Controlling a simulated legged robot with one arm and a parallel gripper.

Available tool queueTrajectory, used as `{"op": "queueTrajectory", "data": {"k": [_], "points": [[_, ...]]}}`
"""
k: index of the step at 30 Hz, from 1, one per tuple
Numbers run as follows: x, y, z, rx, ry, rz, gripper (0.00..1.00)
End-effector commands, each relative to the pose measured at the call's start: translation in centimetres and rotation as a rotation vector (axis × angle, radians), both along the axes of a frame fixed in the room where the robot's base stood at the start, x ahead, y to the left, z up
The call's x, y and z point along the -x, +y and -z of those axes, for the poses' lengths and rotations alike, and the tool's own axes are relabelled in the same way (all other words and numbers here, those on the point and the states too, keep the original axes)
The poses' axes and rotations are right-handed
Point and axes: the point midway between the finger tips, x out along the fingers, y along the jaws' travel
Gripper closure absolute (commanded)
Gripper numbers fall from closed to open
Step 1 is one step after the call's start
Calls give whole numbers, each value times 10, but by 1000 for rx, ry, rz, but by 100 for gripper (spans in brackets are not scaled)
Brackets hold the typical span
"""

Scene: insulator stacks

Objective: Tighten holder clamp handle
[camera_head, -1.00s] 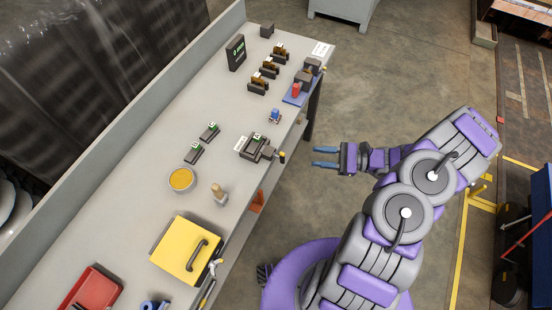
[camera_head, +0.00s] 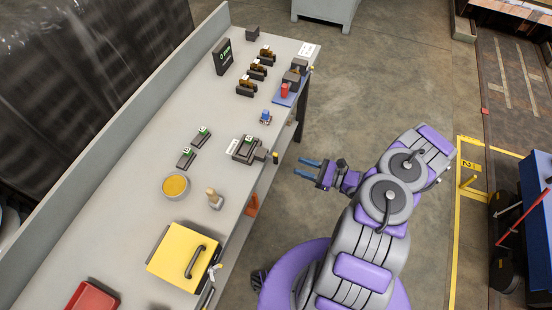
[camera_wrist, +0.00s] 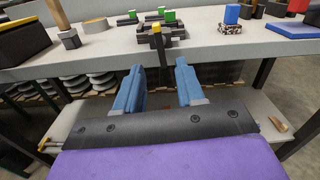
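The holder clamp (camera_head: 243,150) is a dark grey block with a green-marked top, on the bench near its front edge. Its handle (camera_head: 276,158) has a dark shaft with a yellow end and sticks out past the edge. In the wrist view the clamp (camera_wrist: 172,38) is at the top middle, and the handle (camera_wrist: 157,30) shows its yellow tip towards me. My gripper (camera_head: 307,168) is off the bench, to the right of the handle and apart from it. In the wrist view its blue fingers (camera_wrist: 159,72) are spread and empty, with the handle beyond the gap.
The long grey bench (camera_head: 140,165) holds two small green-marked blocks (camera_head: 194,149), a yellow bowl (camera_head: 175,186), a yellow-lidded box (camera_head: 183,257) and a blue tray (camera_head: 290,92). A lower shelf (camera_wrist: 265,110) lies beneath the bench top. The floor right of the bench is clear around my gripper.

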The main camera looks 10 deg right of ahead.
Motion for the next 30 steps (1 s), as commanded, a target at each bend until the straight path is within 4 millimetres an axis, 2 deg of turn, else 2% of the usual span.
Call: {"op": "queueTrajectory", "data": {"k": [9,15,21,30], "points": [[-37,50,0,0,-4,-4,62],[-54,73,0,-2,-2,-3,62],[-61,83,0,-1,-2,-1,62],[-62,84,-1,0,-3,0,63]]}}
